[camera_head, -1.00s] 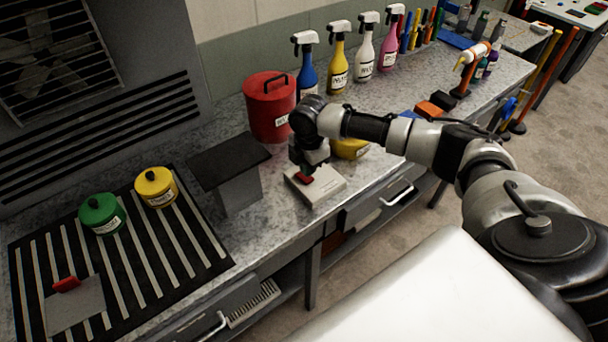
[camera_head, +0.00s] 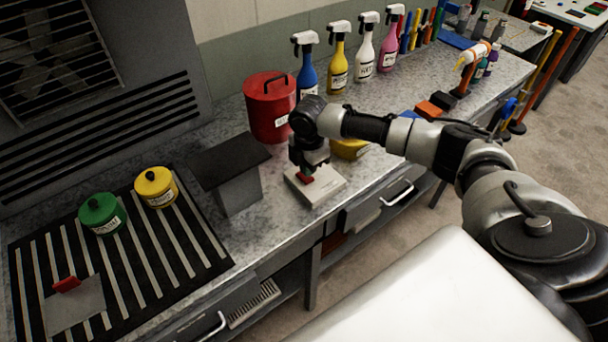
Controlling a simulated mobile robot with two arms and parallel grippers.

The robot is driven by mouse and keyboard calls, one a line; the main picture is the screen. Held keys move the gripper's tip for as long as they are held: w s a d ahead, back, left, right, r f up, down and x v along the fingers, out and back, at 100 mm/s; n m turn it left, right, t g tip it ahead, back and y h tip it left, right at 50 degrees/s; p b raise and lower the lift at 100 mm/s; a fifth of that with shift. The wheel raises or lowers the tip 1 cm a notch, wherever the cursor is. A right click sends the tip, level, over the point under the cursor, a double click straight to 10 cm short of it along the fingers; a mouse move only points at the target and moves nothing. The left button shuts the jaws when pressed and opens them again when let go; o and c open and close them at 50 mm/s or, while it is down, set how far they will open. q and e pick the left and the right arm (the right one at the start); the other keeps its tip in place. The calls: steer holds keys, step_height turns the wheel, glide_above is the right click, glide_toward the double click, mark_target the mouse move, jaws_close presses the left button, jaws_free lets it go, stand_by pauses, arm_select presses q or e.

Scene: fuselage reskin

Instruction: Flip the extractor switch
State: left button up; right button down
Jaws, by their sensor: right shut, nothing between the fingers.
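A pale switch box (camera_head: 327,188) with a red rocker (camera_head: 305,178) sits near the front edge of the bench. My right gripper (camera_head: 308,171) points down right over this box, shut and empty, with its tips at or just above the red rocker. The gripper partly hides the rocker, and I cannot tell whether they touch or which way the rocker is tipped. The extractor (camera_head: 60,60), with a fan behind a grille and slotted vents, stands at the back left. My left gripper is not in view.
A dark-topped grey stand (camera_head: 238,190) is just left of the box. A red canister (camera_head: 270,108) stands behind, and a yellow container (camera_head: 350,149) is close to the right. Green (camera_head: 102,214) and yellow (camera_head: 156,187) tins sit on the striped mat (camera_head: 200,262). Spray bottles line the wall.

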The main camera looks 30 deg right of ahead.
mark_target(308, 179)
steer(key=shift+f+b, duration=0.55)
steer(key=shift+f, duration=0.75)
stand_by(0.9)
steer(key=shift+r, duration=0.1)
step_height(308, 179, up, 7)
steer(key=p, duration=0.7)
steer(key=shift+p, duration=0.35)
